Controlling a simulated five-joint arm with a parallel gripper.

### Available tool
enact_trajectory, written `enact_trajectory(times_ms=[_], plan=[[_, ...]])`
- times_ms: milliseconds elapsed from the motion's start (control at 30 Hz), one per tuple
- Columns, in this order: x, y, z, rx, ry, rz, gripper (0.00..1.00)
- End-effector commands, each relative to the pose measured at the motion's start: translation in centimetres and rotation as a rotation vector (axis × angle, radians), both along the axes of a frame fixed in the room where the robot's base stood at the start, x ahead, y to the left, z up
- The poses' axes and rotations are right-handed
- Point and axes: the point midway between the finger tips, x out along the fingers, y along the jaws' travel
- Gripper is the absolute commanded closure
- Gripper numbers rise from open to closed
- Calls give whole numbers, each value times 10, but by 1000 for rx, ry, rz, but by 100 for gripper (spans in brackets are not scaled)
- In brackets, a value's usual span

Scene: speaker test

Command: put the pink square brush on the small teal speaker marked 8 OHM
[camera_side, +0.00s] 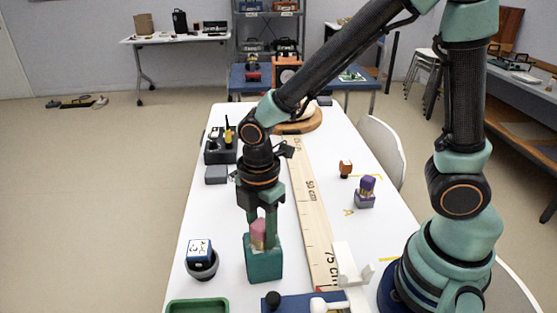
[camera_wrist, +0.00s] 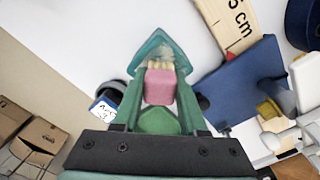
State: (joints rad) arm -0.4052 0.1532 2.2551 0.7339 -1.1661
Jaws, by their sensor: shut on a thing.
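The pink square brush (camera_side: 258,229) is between the fingers of my gripper (camera_side: 263,232), which is shut on it. In the wrist view the brush (camera_wrist: 160,88) shows pale yellow bristles at its far end, between the fingertips (camera_wrist: 160,72). A teal box (camera_side: 263,266), seemingly the small speaker, stands on the white table directly under the brush. It also shows in the wrist view around the brush (camera_wrist: 150,48). The brush is at or just over the box's top; I cannot tell whether they touch. No 8 OHM marking is readable.
A blue-and-white cube (camera_side: 200,249) sits in a dark bowl (camera_side: 203,268) to the left. A green tray (camera_side: 198,306) and a blue board (camera_side: 300,303) lie in front. A wooden ruler (camera_side: 312,210) runs along the right. A purple item (camera_side: 366,190) stands beyond it.

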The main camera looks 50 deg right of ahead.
Motion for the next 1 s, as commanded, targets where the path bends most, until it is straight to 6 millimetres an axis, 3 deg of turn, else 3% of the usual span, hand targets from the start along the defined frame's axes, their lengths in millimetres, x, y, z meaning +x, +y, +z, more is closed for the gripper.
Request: enact_trajectory(times_ms=[133,167,200,233,667,1000], plan=[[0,0,-4,0,0,0,100],[0,0,-3,0,-1,0,47],[0,0,-3,0,-1,0,32],[0,0,-3,0,-1,0,28],[1,0,5,2,-4,0,28],[2,1,70,3,-8,0,28]])
